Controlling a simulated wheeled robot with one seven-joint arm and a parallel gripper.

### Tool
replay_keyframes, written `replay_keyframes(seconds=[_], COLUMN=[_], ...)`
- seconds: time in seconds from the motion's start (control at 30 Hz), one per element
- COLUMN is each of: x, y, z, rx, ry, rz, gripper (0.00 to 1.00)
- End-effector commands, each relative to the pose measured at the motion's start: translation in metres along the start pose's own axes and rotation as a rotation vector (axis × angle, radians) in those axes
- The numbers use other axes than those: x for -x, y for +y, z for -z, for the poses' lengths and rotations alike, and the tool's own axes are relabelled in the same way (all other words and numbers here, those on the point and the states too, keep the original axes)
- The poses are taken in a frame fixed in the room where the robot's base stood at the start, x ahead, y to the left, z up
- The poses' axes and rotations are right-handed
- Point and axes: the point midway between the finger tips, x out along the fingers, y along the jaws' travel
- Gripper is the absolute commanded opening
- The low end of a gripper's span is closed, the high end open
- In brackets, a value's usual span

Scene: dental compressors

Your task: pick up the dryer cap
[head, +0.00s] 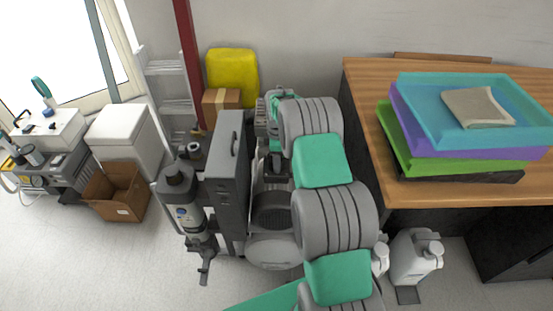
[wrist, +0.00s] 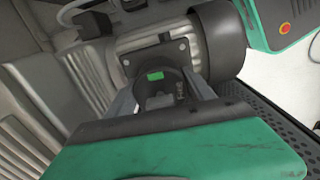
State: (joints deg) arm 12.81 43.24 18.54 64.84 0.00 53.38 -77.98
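In the wrist view a dark round part with a small green mark, which looks like the dryer cap (wrist: 177,80), is near the middle, below a dark square plate. My gripper (wrist: 163,93) reaches up from the bottom, with a light grey finger seen on each side of this dark part. I cannot tell whether the fingers touch it. The teal cover across the bottom hides their lower parts. In the head view my grey and teal arm reaches over the compressor, and the cap cannot be made out.
In the head view a compressor (head: 273,215) stands partly under my arm, beside a tall grey panel (head: 229,178) and a dark bottle (head: 182,205). A desk (head: 362,100) with stacked trays is at right. A cardboard box (head: 116,192) is at left. The left foreground floor is clear.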

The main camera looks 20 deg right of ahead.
Motion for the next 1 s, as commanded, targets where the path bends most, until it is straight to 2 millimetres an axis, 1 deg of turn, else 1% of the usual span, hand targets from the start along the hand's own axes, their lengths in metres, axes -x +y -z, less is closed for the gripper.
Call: replay_keyframes(seconds=[0.03, 0.07, 0.53, 0.83, 0.93, 1.0], x=[0.0, 0.0, 0.0, 0.003, 0.011, 0.021], y=[0.0, 0.0, 0.0, 0.001, 0.001, 0.001], z=[0.0, 0.0, 0.0, 0.0, 0.0, 0.0], rx=[0.0, 0.0, 0.0, 0.0, 0.0, 0.0], ry=[0.0, 0.0, 0.0, 0.0, 0.001, 0.001], rz=[0.0, 0.0, 0.0, -0.002, -0.003, -0.003], gripper=[0.56, 0.54, 0.16, 0.15, 0.15, 0.15])
